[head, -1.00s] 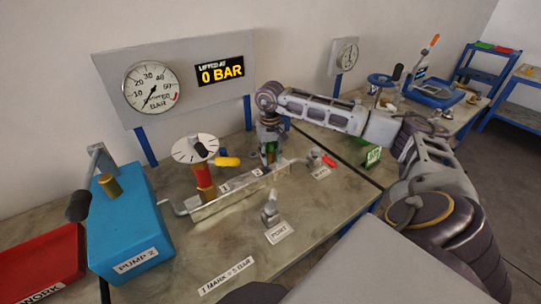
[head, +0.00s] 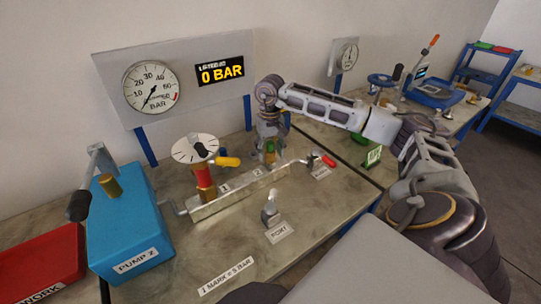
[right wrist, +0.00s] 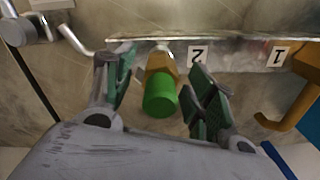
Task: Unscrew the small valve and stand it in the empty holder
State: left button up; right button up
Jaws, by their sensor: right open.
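A small green-topped piece with a brass hex base (right wrist: 160,95) stands upright on the metal manifold bar at the label 2. It shows partly in the head view (head: 270,149), with my gripper over it. My right gripper (head: 270,143) points down there. In the right wrist view the green-padded fingers (right wrist: 163,90) are open, one on each side of the green piece, with gaps to both. My left gripper is not in view. I cannot make out which thing is the empty holder.
A red and brass fitting with a white dial (head: 195,149) and an orange lever (head: 228,162) stands at label 1. A PORT fitting (head: 270,212) and a red-handled valve (head: 327,160) are nearby. A blue pump (head: 130,220) stands left.

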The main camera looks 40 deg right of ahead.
notch_tip(320, 180, up, 10)
jog(key=shift+r, duration=0.1)
dwell(0.4)
jog(key=shift+c, duration=0.4)
